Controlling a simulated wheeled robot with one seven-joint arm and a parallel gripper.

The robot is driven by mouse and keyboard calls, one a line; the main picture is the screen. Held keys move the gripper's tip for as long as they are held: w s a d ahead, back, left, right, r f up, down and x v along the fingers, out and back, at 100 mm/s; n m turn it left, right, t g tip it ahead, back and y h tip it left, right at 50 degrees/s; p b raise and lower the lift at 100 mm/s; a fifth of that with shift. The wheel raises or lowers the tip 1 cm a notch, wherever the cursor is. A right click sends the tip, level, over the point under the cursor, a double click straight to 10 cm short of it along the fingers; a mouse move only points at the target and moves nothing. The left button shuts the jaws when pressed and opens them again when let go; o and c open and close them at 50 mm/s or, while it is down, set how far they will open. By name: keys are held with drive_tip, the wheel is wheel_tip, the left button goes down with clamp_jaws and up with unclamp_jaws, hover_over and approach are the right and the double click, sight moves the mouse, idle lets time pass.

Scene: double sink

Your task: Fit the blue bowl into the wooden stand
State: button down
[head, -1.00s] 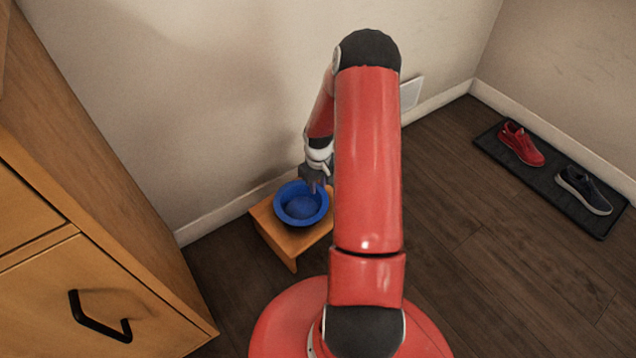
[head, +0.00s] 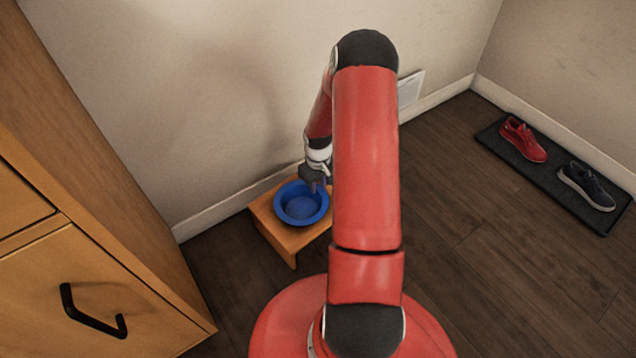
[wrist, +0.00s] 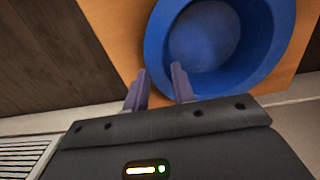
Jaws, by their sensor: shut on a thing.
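The blue bowl (head: 301,205) is over the top of the small wooden stand (head: 287,241), near the wall. It looks level, with its open side up. The wrist view shows the bowl (wrist: 262,60) large, with the stand's orange top (wrist: 117,32) around it. My gripper (head: 319,187) is at the bowl's far right rim, shut on it. In the wrist view one finger of my gripper (wrist: 158,74) is outside the wall and the other inside. I cannot tell whether the bowl is seated in the stand or just above it; its underside is hidden.
A wooden cabinet (head: 100,250) with a black handle stands at the left. A wall and white baseboard run close behind the stand. A dark mat (head: 550,165) with a red shoe (head: 523,139) and a dark shoe (head: 587,187) lies at the right. Floor between is clear.

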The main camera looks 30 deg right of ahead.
drive_tip(key=shift+f+b, duration=0.3)
drive_tip(key=shift+f, duration=0.2)
drive_tip(key=c, duration=1.1)
unclamp_jaws()
drive_tip(key=shift+r+p, duration=0.95)
drive_tip(key=shift+r, duration=2.95)
